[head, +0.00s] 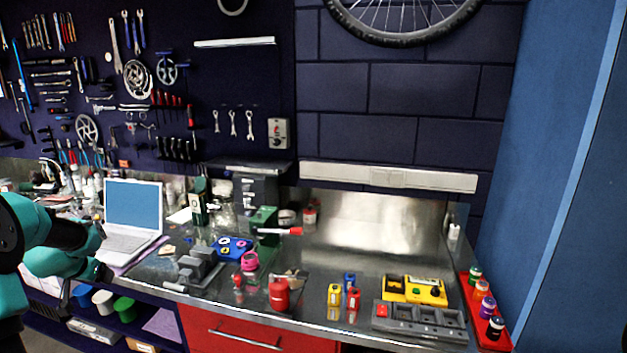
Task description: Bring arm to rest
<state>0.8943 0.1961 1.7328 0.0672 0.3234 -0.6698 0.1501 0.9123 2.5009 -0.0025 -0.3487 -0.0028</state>
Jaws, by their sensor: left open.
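My left arm comes in from the left edge, teal and black, and is folded near the bench's left front. Its gripper (103,271) is a small dark shape by the front edge, below the open laptop (133,207). It is open, and I see nothing held in it. My right arm and gripper do not show. The metal workbench (335,255) runs across the middle of the view.
A red canister (279,294), a yellow device (413,290) and a grey compartment tray (419,320) stand along the front. A red rack of bottles (493,340) is at the right. A grey vise-like block (199,267) sits left of centre. The back right steel is clear.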

